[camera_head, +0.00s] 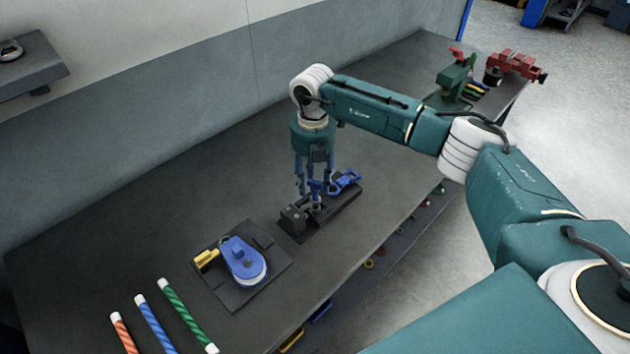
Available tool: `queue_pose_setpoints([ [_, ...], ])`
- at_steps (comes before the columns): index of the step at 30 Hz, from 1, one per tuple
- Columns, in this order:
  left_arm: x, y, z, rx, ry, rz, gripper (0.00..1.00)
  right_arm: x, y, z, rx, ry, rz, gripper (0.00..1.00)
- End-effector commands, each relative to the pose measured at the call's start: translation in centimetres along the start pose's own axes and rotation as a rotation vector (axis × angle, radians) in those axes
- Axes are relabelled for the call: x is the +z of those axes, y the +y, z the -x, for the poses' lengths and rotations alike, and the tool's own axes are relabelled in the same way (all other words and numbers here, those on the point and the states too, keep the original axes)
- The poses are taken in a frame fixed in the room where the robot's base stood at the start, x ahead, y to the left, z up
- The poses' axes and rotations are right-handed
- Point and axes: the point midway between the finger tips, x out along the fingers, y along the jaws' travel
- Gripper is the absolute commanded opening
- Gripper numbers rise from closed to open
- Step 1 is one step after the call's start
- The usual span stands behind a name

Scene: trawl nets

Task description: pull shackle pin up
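A black fixture (334,212) stands on the dark bench and carries a small blue metal piece (346,181), which looks like the shackle hardware. My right gripper (316,190) points straight down over the left part of this fixture, with its fingertips beside the blue piece. The fingers hide much of what is between them. I cannot make out the pin, nor whether the fingers touch or hold anything. My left gripper is out of view.
A blue pulley block (245,260) with a yellow fitting (206,259) lies on a dark plate nearer the front left. A green tool (456,77) and a red vise (516,66) stand at the far end.

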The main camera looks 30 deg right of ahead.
Motion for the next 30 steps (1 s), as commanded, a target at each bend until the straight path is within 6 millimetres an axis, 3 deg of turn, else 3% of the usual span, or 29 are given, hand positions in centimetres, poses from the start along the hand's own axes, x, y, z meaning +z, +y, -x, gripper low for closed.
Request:
queue_pose_setpoints([
  [10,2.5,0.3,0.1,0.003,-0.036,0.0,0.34,0.0,-0.2,-0.3,-0.004,0.001,-0.001,0.38],
  [16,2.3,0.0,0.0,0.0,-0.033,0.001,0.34,0.1,-0.2,0.6,-0.003,0.0,-0.002,0.38],
  [30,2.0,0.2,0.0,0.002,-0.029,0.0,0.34,0.1,0.0,9.6,-0.001,0.0,-0.001,0.38],
])
